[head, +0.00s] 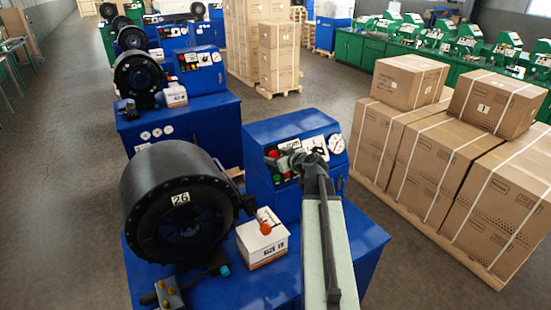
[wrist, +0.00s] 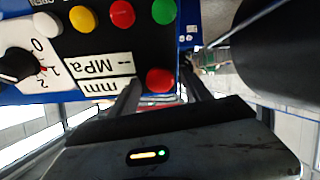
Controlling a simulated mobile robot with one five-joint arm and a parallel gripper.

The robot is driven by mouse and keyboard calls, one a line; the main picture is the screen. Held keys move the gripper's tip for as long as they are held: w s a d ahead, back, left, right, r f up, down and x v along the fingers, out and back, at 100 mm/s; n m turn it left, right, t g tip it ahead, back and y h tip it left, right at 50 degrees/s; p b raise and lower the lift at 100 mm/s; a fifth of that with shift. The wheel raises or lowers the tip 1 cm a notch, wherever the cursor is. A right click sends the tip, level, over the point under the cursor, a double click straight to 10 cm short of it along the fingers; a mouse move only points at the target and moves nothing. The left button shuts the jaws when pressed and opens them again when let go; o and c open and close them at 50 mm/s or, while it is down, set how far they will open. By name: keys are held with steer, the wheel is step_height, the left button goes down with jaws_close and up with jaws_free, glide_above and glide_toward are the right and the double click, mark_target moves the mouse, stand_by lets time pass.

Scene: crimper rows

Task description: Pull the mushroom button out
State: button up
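The blue control box (head: 300,150) stands on the blue machine in the middle of the head view. In the wrist view its black panel shows upside down. A round, domed red button (wrist: 159,80), which looks like the mushroom button, sits low on this panel, beside the white label plates. My gripper (wrist: 161,82) is open, with one dark finger on each side of this button. The left finger appears close to the button, and a gap shows on the right. I cannot tell whether either finger touches it. In the head view my gripper (head: 296,160) is in front of the panel and hides part of it.
Yellow (wrist: 82,18), red (wrist: 121,13) and green (wrist: 164,11) buttons form a row beyond the label plates. A selector dial (wrist: 18,62) is at left. The black crimper head (head: 185,205) and a white box (head: 262,243) stand left of my arm. Stacked cartons (head: 440,150) are at right.

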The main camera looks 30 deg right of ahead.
jaws_close()
steer(key=shift+s+r+p, duration=0.4)
steer(key=shift+s+p, duration=0.05)
steer(key=shift+f, duration=0.1)
steer(key=shift+c, duration=0.7)
jaws_free()
steer(key=o, duration=0.4)
steer(key=shift+s, duration=0.1)
